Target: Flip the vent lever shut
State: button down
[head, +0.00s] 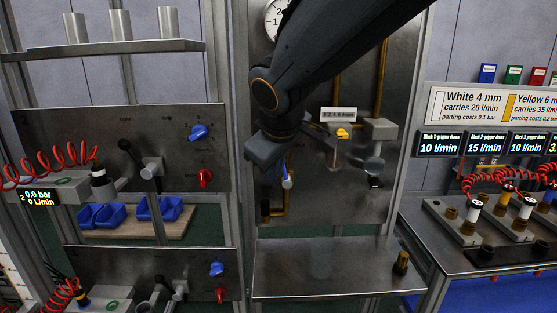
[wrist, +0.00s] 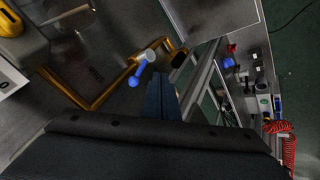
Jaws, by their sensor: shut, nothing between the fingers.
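A small blue-handled lever (head: 287,180) with a pale round end sits on a brass pipe low on the steel panel. I take it as the vent lever; I can read no label on it.
Brass pipe (wrist: 75,103) runs along the panel around the lever. A yellow knob (head: 342,132) and a grey block (head: 380,129) stick out to the right. Another panel (head: 120,145) with blue and red knobs stands left.

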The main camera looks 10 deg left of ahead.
jog(key=shift+w+d+r+p, duration=0.1)
jog(key=shift+w+d+p, duration=0.1)
jog(key=shift+w, duration=0.3)
jog(key=shift+w+d+r+p, duration=0.1)
jog(key=shift+w+d+p, duration=0.1)
jog(key=shift+w, duration=0.3)
jog(key=shift+w+d+r+p, duration=0.15)
jog(key=shift+w+d+p, duration=0.3)
jog(key=shift+d, duration=0.35)
jog(key=shift+w+d, duration=0.1)
jog(key=shift+a+b, duration=0.2)
jog(key=shift+b, duration=0.15)
